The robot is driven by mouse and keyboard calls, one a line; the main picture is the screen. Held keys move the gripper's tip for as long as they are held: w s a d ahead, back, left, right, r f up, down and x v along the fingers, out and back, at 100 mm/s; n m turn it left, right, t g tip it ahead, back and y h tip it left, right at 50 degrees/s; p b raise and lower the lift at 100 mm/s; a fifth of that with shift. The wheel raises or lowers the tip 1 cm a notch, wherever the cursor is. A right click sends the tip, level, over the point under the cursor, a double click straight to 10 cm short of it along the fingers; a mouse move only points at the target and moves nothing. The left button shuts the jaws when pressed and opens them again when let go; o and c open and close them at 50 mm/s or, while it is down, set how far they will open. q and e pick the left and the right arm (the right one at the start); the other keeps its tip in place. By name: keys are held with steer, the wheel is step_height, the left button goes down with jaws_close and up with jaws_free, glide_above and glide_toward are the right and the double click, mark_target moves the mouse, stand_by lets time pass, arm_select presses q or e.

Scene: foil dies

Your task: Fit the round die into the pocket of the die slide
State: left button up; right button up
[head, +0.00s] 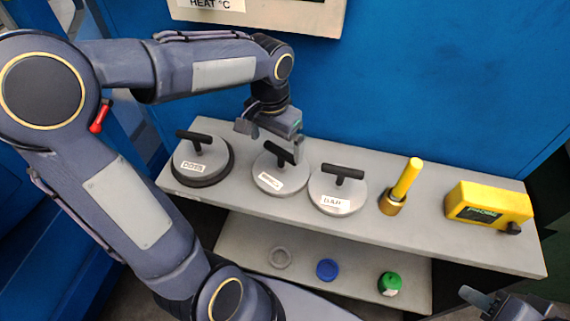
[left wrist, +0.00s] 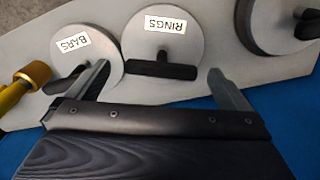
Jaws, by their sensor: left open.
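Three round grey dies with black T-handles stand in a row on the upper grey shelf. They are the DOTS die (head: 203,160), the RINGS die (head: 281,177) and the BARS die (head: 337,192). My left gripper (head: 270,138) is open and empty over the RINGS die. In the left wrist view (left wrist: 162,88), its fingers are on either side of the RINGS handle (left wrist: 162,70), apart from it. The BARS die (left wrist: 85,50) is beside the left finger there. My right gripper (head: 512,303) is partly in view at the bottom right, its opening unclear. I cannot make out a slide pocket.
A yellow-handled tool (head: 407,180) and a yellow PROBE box (head: 490,205) stand on the upper shelf (head: 440,232), right of the dies. A blue wall rises behind.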

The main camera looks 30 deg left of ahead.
mark_target(281, 149)
arm_select(q)
steer(key=shift+w+f, duration=0.2)
steer(key=shift+w, duration=0.45)
steer(key=shift+w+f, duration=0.15)
steer(key=shift+f, duration=0.15)
steer(key=f, duration=0.5)
steer(key=f+p, duration=0.1)
steer(key=f, duration=0.1)
steer(key=shift+w+f, duration=0.2)
steer(key=shift+w, duration=0.1)
steer(key=c, duration=1.6)
steer(key=shift+w+r, duration=0.1)
steer(key=shift+c, duration=0.8)
